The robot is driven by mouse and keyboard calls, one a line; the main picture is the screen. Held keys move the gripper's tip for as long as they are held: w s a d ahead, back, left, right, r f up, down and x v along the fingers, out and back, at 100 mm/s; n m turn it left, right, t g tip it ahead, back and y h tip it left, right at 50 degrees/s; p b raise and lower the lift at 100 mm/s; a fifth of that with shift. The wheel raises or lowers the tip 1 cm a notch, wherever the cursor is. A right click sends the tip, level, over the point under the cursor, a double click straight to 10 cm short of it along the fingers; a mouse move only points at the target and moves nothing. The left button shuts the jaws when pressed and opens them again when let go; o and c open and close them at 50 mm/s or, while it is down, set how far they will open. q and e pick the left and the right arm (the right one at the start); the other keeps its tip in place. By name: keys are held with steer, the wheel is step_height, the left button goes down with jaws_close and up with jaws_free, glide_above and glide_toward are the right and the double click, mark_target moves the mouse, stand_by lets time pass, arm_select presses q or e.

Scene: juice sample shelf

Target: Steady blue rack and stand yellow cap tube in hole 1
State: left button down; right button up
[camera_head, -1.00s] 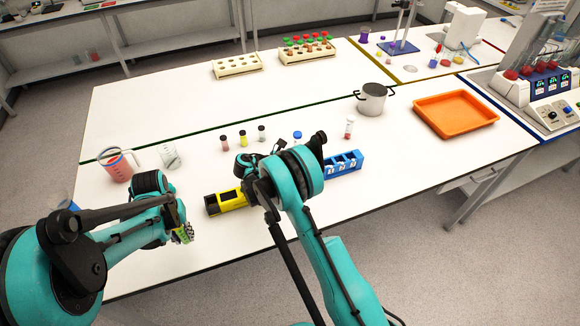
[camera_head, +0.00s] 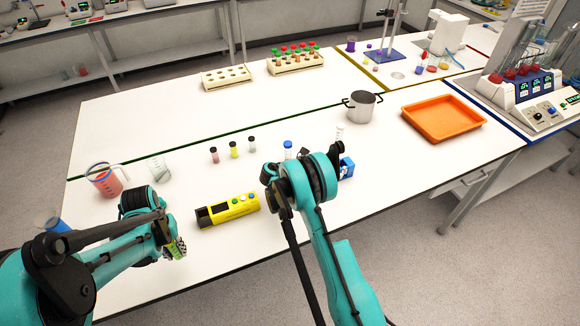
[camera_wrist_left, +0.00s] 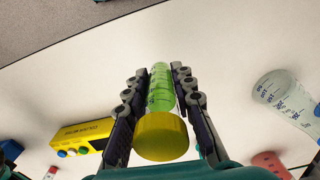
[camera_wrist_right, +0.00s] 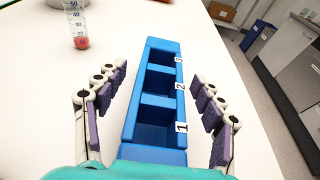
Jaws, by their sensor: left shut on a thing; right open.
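The yellow cap tube (camera_wrist_left: 162,130), with green contents, is held in my left gripper (camera_wrist_left: 162,82). The tube also shows at the left gripper in the head view (camera_head: 174,249), left of the yellow device and away from the blue rack. The blue rack (camera_wrist_right: 162,102) has openings marked 1, 2 and 3, which look empty; hole 1 (camera_wrist_right: 158,127) is closest to the right wrist. My right gripper (camera_wrist_right: 160,105) is open, with one finger on each side of the rack and gaps between. In the head view the rack (camera_head: 347,168) is mostly hidden behind my right arm.
A yellow device (camera_head: 230,209) lies between my arms. Several small capped vials (camera_head: 234,150) stand behind it. A graduated tube with red contents (camera_wrist_right: 81,28) stands beside the rack. A red-filled beaker (camera_head: 106,181), metal pot (camera_head: 361,108) and orange tray (camera_head: 443,118) are also on the table.

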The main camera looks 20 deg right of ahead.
steer(key=shift+c, duration=0.3)
steer(key=c, duration=1.3)
steer(key=o, duration=1.3)
steer(key=shift+o, duration=0.2)
